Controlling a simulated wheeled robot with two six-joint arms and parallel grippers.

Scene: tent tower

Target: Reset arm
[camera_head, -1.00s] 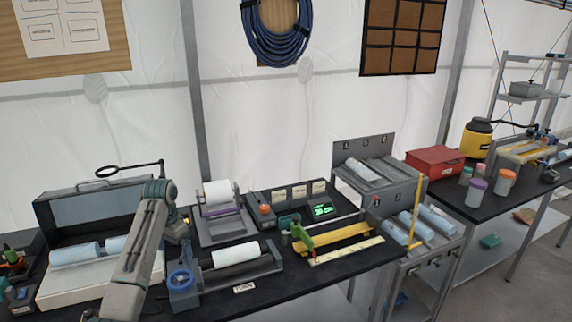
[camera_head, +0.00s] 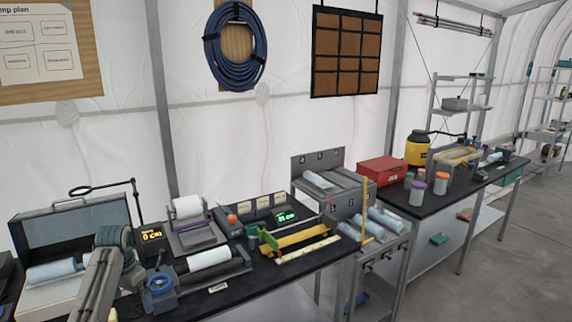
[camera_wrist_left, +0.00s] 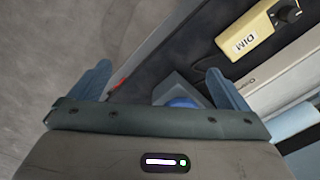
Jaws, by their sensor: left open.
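My left arm (camera_head: 97,285) comes in at the lower left of the head view, in front of the bench with the open grey case. My left gripper (camera_wrist_left: 160,85) shows in the wrist view with its two blue-grey fingers wide apart and nothing between them in its grasp. Beyond the fingers are a blue round knob (camera_wrist_left: 183,102) on a grey block and the dark bench top. In the head view the arm's own links hide the fingertips. My right gripper is in neither view.
The grey case (camera_head: 75,232) holds light blue rolls. A cream box labelled DIM (camera_wrist_left: 245,42) lies near the fingers. Floor is clear at right.

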